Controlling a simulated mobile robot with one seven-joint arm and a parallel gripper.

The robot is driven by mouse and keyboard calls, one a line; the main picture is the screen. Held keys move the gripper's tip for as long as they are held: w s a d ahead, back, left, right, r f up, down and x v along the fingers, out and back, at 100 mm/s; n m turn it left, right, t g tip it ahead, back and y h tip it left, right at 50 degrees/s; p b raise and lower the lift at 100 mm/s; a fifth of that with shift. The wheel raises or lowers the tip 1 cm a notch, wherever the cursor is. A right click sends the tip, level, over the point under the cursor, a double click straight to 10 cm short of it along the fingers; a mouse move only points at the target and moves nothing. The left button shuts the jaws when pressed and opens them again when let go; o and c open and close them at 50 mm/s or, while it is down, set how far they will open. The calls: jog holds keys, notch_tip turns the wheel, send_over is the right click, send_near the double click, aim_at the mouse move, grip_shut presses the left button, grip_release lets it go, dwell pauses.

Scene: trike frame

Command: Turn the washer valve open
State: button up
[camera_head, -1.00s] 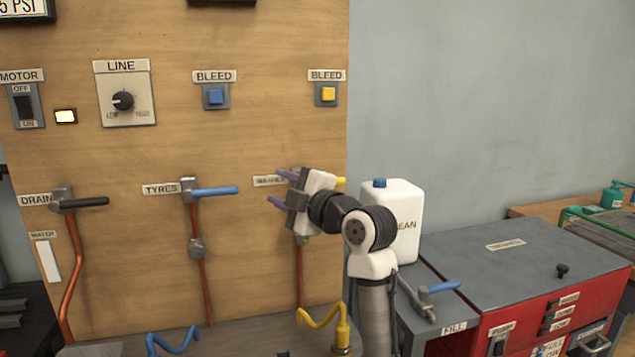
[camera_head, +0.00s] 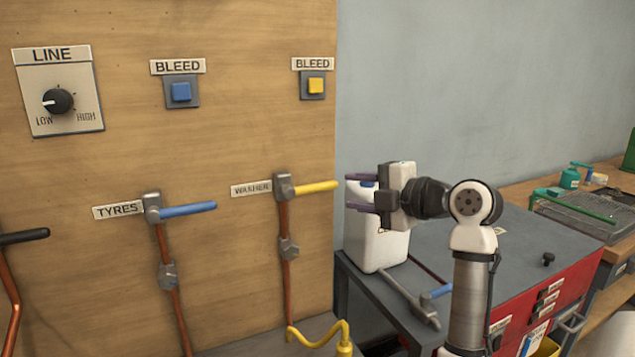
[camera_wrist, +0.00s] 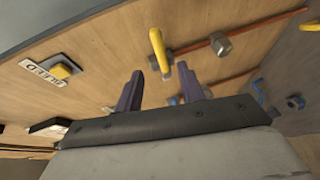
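The washer valve has a yellow lever (camera_head: 316,187) on a grey metal body (camera_head: 284,187), beside the WASHER label (camera_head: 251,188). The lever points right, across the copper pipe (camera_head: 286,265). In the wrist view the yellow lever (camera_wrist: 158,50) shows ahead of the fingers, near the gap between them. My gripper (camera_head: 361,193) is to the right of the lever tip, its two purple fingers pointing left and spread apart. It is open and empty, and seems clear of the lever. The fingers also show spread in the wrist view (camera_wrist: 160,88).
The TYRES valve with a blue lever (camera_head: 188,210) is to the left on the same board. A white jug (camera_head: 375,240) stands on the grey bench (camera_head: 480,262) below and behind my gripper. BLEED buttons are above.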

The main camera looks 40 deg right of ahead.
aim_at(323, 188)
jog(key=p+x, duration=0.3)
jog(key=x, duration=0.7)
jog(key=shift+f, duration=0.1)
grip_shut()
